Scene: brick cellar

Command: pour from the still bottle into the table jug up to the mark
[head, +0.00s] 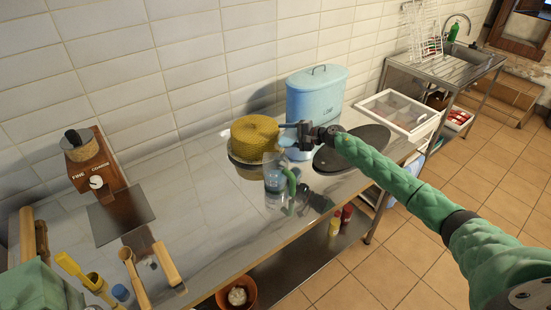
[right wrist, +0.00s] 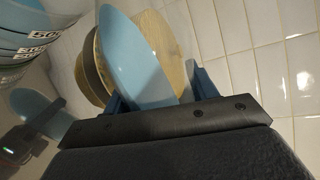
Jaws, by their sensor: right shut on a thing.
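My right gripper (head: 291,127) comes in from the right, held above the counter. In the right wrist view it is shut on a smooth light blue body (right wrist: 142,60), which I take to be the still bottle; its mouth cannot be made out. The table jug (head: 274,181) is clear with a green handle, and stands on the counter in front of and below the gripper. Blue shows inside it. In the right wrist view, part of a marked jug wall (right wrist: 30,22) shows at upper left. The level against the mark is not readable. My left gripper is not in view.
A yellow textured round thing (head: 254,138) is close by the gripper. A large light blue lidded canister (head: 316,100) stands behind, with a dark round plate (head: 350,150) to its right. A grinder (head: 92,165) stands left. The counter's left middle (head: 180,190) is clear.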

